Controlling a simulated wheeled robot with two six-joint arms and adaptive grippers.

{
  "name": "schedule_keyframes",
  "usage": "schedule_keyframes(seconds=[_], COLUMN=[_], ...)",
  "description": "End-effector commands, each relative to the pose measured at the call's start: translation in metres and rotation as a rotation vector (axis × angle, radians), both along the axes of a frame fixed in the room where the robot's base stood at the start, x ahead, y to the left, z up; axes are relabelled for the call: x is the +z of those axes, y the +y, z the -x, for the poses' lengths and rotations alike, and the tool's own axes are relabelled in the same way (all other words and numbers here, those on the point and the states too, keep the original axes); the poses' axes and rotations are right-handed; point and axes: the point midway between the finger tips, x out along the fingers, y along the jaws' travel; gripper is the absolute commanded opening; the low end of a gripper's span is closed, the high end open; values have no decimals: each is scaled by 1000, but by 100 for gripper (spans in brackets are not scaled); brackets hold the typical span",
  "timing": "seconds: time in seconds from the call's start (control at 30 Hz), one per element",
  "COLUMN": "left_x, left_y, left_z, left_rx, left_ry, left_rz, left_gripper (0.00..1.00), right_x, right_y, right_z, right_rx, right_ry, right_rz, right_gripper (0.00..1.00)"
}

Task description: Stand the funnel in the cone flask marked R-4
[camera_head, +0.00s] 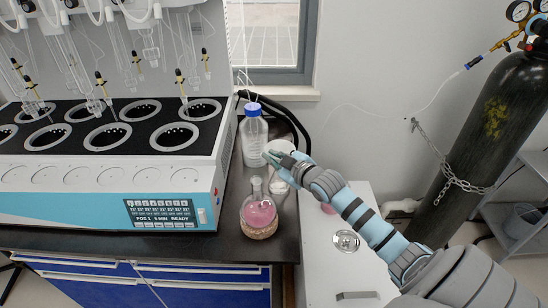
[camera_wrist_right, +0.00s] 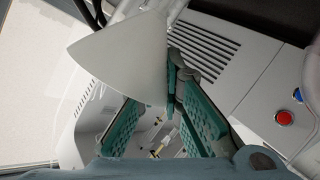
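The white funnel (camera_wrist_right: 125,55) shows large in the right wrist view, wide cone over the fingertips; its stem is not visible. My right gripper (camera_head: 276,157) holds it, with the green-padded fingers (camera_wrist_right: 155,95) closed in on it. In the head view the pale funnel (camera_head: 281,146) shows small at the fingertips, above the bench's right end. A flask with pink liquid (camera_head: 258,214) stands upright on a cork ring, below and left of the gripper, apart from it. No R-4 mark is legible. My left gripper is not in view.
A blue-capped bottle (camera_head: 253,137) stands behind the flask. The distiller (camera_head: 110,180) fills the bench's left side. A white cabinet (camera_head: 340,270) and a gas cylinder (camera_head: 480,150) stand to the right.

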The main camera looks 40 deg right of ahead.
Motion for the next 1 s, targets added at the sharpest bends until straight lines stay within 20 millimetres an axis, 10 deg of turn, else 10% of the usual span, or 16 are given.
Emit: schedule_keyframes(seconds=[0.13,0.47,1.0], left_x=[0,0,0], left_y=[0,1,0], left_z=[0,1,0], left_rx=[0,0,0], left_ry=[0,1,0], left_rz=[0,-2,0], left_gripper=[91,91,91], right_x=[0,1,22], right_y=[0,0,2], right_z=[0,3,72], right_rx=[0,0,1], right_ry=[0,1,0], right_rz=[0,2,0], right_gripper=[31,31,31])
